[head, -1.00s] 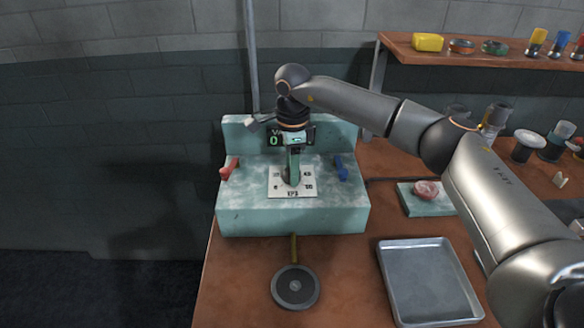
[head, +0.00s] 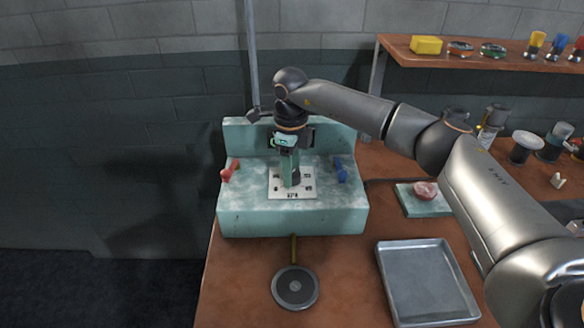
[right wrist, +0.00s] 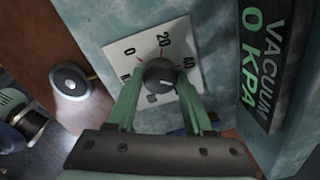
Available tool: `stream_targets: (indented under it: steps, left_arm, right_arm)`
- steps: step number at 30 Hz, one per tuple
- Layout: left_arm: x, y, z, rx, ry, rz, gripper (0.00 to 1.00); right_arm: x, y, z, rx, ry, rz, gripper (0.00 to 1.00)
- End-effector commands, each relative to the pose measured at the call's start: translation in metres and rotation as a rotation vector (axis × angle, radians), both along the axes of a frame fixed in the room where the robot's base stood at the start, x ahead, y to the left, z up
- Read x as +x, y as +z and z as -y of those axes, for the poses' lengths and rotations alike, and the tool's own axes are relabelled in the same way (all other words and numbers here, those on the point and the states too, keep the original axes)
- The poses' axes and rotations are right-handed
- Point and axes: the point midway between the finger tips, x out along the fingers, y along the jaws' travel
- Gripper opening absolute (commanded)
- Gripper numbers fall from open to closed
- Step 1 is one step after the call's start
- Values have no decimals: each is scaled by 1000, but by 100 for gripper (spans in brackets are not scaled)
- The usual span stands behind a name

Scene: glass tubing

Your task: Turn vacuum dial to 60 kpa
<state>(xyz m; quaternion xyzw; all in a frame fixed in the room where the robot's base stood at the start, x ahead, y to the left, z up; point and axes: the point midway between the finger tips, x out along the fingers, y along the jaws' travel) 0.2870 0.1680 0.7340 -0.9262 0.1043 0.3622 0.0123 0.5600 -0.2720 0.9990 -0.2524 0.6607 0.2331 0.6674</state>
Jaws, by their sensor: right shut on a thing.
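The plate also shows in the head view (head: 278,194), on top of the pale green bench unit (head: 240,212). My right gripper (right wrist: 160,80) points down at the dial, its green fingers on either side of the knob and shut on it. A small pale mark shows on the knob; its exact setting is hard to tell. The display (right wrist: 262,75) reads VACUUM 0 KPA. My left gripper is out of view.
A red lever (head: 230,170) and a blue lever (head: 341,170) flank the plate. A round dark pedal-like disc (head: 295,287) lies in front of the unit. An empty metal tray (head: 428,285) is at front right. A shelf (head: 440,55) holds small items.

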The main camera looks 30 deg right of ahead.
Motion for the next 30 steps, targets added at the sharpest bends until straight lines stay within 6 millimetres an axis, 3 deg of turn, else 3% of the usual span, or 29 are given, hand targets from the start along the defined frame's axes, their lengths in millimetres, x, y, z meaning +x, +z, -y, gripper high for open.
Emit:
stream_targets:
  steps: [15,30]
  left_arm:
    - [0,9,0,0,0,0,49]
    - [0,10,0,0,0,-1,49]
  right_arm:
    - [1,2,0,0,-378,2,0]
    - [1,1,0,0,-471,3,0]
